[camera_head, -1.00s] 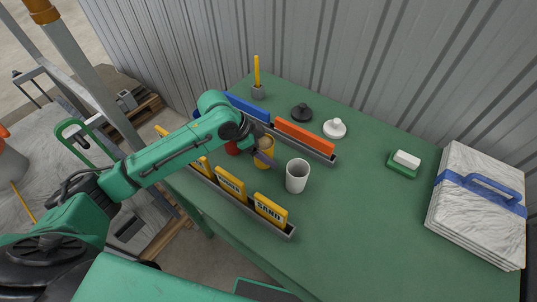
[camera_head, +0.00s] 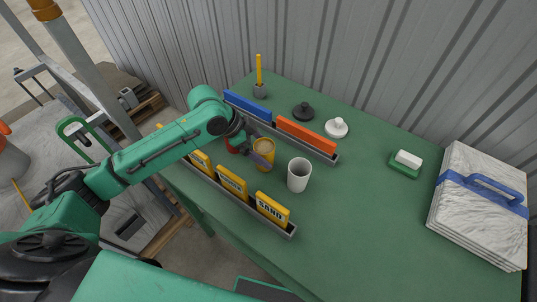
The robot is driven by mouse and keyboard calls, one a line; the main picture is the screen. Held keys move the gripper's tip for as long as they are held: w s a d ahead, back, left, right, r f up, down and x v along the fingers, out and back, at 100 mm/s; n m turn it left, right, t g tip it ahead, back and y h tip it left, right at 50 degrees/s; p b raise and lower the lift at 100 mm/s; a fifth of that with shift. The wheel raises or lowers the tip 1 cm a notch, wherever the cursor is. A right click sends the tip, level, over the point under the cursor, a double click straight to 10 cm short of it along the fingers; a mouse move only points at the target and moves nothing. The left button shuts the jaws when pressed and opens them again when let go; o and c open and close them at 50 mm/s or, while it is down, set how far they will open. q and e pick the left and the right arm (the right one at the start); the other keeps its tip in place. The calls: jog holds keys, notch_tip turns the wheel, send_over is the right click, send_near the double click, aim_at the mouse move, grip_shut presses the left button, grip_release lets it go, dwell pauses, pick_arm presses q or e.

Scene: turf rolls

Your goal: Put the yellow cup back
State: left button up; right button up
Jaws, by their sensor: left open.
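The yellow cup (camera_head: 265,152) stands upright on the green table (camera_head: 350,230), between the rear rail and the front rail. My left gripper (camera_head: 255,152) is open at the cup's left side, with a finger near its wall. I cannot tell whether it touches the cup. A white cup (camera_head: 299,175) stands to the right of the yellow cup. A red cup (camera_head: 232,146) stands to the left, partly hidden by my left gripper and arm. My right gripper is not in view.
The rear rail (camera_head: 338,158) holds a blue block (camera_head: 248,106) and an orange block (camera_head: 306,137). The front rail (camera_head: 293,233) holds several yellow SAND packs (camera_head: 272,209). Black (camera_head: 303,111) and white (camera_head: 337,127) knobbed discs, a green-and-white block (camera_head: 405,163) and stacked white slabs (camera_head: 480,205) lie beyond. The table's right front is clear.

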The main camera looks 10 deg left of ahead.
pick_arm(q)
jog(key=v, duration=0.8)
jog(key=shift+a, duration=0.15)
